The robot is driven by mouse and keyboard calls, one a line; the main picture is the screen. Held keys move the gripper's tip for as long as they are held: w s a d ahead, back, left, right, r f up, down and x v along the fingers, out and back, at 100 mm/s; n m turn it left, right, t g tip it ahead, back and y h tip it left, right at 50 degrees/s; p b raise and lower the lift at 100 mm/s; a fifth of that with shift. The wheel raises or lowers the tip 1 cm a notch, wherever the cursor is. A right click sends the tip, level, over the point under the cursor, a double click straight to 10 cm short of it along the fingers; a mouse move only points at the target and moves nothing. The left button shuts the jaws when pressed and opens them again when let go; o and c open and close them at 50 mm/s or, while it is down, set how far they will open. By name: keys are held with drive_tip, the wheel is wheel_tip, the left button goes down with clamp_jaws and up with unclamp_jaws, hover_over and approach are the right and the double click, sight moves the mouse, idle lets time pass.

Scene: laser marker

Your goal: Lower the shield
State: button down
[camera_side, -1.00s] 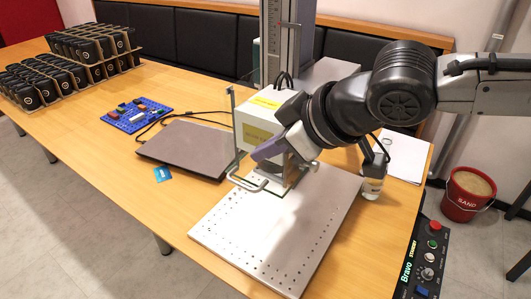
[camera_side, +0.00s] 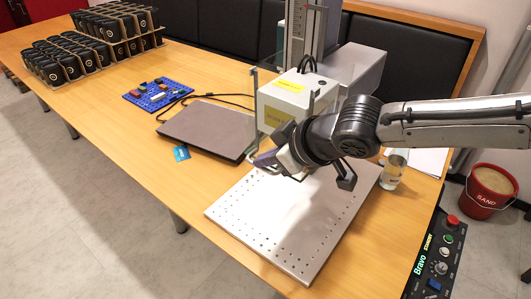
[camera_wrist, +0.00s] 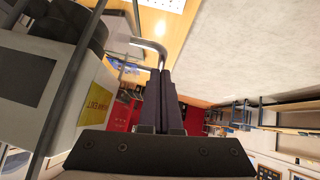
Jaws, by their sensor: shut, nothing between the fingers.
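The shield (camera_side: 254,100) is a clear panel with thin grey posts around the white laser head, above the perforated metal plate (camera_side: 250,215). Its grey bar handle sticks out low at the front; it shows as a bent bar (camera_wrist: 150,45) in the wrist view. My gripper (camera_side: 263,158) is at the handle's level, in front of the laser head. In the wrist view its two dark fingers (camera_wrist: 161,72) are together and empty, their tips close to the bar's end. I cannot tell whether they touch it. My wrist hides part of the shield's lower edge.
The laser head (camera_side: 287,103) hangs on a column behind the plate. A closed laptop (camera_side: 207,128) lies to the left. A glass bottle (camera_side: 393,170) stands right of the plate, and a control panel (camera_side: 436,255) is at the right front.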

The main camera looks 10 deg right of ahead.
drive_tip(key=shift+f, duration=0.1)
wheel_tip(320, 180, down, 18)
drive_tip(key=shift+f, duration=0.2)
idle(0.8)
drive_tip(key=shift+s+d+f, duration=0.1)
drive_tip(key=shift+d, duration=0.05)
drive_tip(key=s+d+r, duration=0.3)
drive_tip(key=s+r, duration=0.3)
drive_tip(key=r, duration=0.6)
